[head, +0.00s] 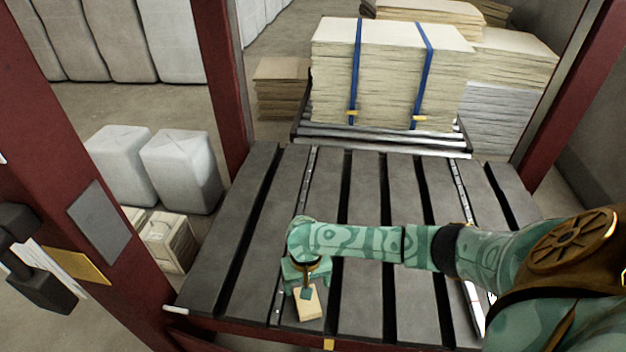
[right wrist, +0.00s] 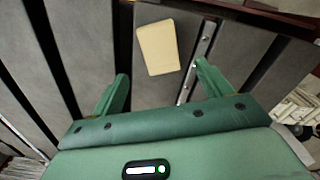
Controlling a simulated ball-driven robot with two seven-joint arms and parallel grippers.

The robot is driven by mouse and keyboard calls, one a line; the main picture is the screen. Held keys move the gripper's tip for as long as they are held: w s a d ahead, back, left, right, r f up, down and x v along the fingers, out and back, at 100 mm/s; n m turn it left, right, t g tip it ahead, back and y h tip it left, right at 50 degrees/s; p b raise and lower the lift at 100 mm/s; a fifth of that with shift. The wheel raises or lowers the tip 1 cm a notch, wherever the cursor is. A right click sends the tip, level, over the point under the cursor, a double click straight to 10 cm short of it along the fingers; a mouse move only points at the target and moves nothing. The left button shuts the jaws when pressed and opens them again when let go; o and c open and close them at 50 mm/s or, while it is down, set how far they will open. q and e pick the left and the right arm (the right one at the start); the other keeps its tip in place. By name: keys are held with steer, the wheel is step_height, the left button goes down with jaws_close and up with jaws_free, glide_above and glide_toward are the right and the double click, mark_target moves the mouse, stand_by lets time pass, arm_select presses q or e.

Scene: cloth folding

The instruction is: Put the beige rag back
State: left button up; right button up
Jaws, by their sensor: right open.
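The beige rag (head: 309,304) lies as a small flat folded rectangle on the grey slatted table (head: 362,290), near its front edge. My right gripper (head: 307,290) is above the rag and partly covers its far end in the head view. In the right wrist view the rag (right wrist: 158,47) lies beyond the two green fingertips, between their lines and nearer the right finger. My right gripper (right wrist: 162,70) is open, with nothing between its fingers. My left gripper is not in view.
A strapped stack of pale sheets (head: 385,75) stands on rollers at the table's far end. A red post (head: 222,85) rises at the back left. White bales (head: 180,170) stand on the floor to the left. The table around the rag is clear.

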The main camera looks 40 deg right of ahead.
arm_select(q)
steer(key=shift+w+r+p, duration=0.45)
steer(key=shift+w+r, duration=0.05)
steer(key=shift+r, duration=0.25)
arm_select(e)
step_height(320, 180, up, 3)
steer(key=shift+f, duration=0.15)
